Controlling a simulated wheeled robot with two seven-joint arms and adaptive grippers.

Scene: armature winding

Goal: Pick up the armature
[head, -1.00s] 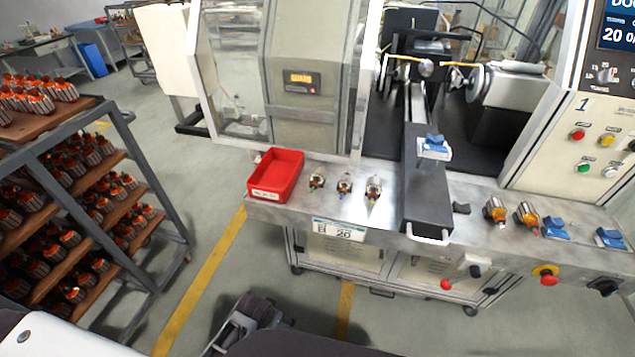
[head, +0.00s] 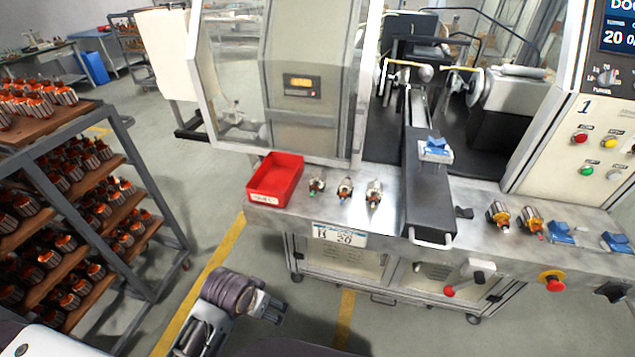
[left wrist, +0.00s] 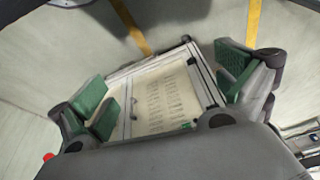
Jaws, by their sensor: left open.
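Three small armatures stand in a row on the metal bench ledge in the head view: a left one (head: 316,186), a middle one (head: 345,188) and a right one (head: 374,193). Two more armatures with orange windings, one (head: 498,214) and another (head: 531,220), lie further right on the ledge. My left gripper (head: 272,308) is low in front of the bench, below the ledge and apart from every armature. In the left wrist view its green-padded fingers (left wrist: 170,90) are spread wide with nothing between them. My right gripper is not in view.
A red bin (head: 276,180) sits at the ledge's left end. A dark slide with a handle (head: 428,205) splits the ledge. Blue blocks (head: 560,232) lie at the right. A rack (head: 130,140) of armatures stands at the left. Below the ledge is a cabinet (left wrist: 165,100).

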